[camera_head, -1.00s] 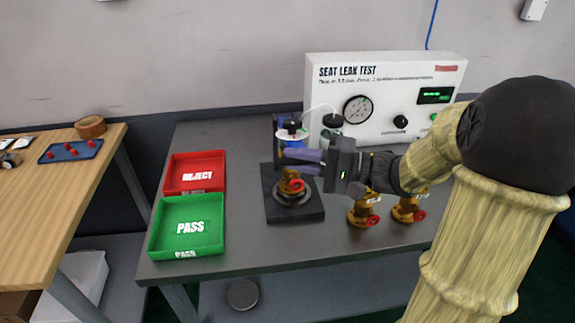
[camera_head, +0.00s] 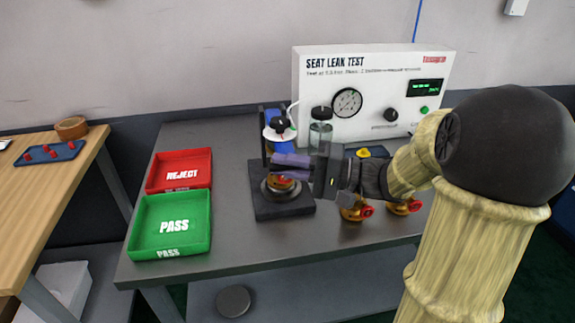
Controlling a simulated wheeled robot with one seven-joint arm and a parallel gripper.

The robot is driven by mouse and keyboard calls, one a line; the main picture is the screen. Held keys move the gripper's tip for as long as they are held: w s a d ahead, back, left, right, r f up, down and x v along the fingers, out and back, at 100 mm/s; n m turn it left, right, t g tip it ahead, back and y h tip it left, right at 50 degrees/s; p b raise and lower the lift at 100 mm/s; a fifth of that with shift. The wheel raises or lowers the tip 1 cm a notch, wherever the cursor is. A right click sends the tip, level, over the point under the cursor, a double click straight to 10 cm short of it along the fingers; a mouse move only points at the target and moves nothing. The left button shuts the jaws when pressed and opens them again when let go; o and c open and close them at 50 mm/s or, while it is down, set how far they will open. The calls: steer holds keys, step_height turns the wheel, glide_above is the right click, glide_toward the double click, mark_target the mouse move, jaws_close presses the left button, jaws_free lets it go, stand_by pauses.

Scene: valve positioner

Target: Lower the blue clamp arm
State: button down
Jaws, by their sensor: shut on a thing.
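The blue clamp arm (camera_head: 272,115) stands raised at the back of the black test fixture (camera_head: 288,209). A white disc with a black knob (camera_head: 279,129) is in front of it and partly hides it. My gripper (camera_head: 286,166) is over the fixture, below and in front of the disc. Its purple fingers are shut on a brass valve (camera_head: 283,181), mostly hidden by the fingers, at the round seat of the fixture. Whether the valve rests fully on the seat is not clear.
The white seat leak test box (camera_head: 375,75) stands behind, with a glass jar (camera_head: 320,128) in front. A red reject tray (camera_head: 180,171) and green pass tray (camera_head: 170,225) lie left.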

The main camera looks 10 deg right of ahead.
steer(key=c, duration=1.4)
jaws_free()
steer(key=shift+f, duration=0.35)
steer(key=shift+o, duration=0.2)
steer(key=shift+r, duration=0.15)
steer(key=shift+d, duration=0.1)
steer(key=p+v, duration=0.1)
steer(key=v, duration=1.6)
steer(key=shift+d, duration=0.15)
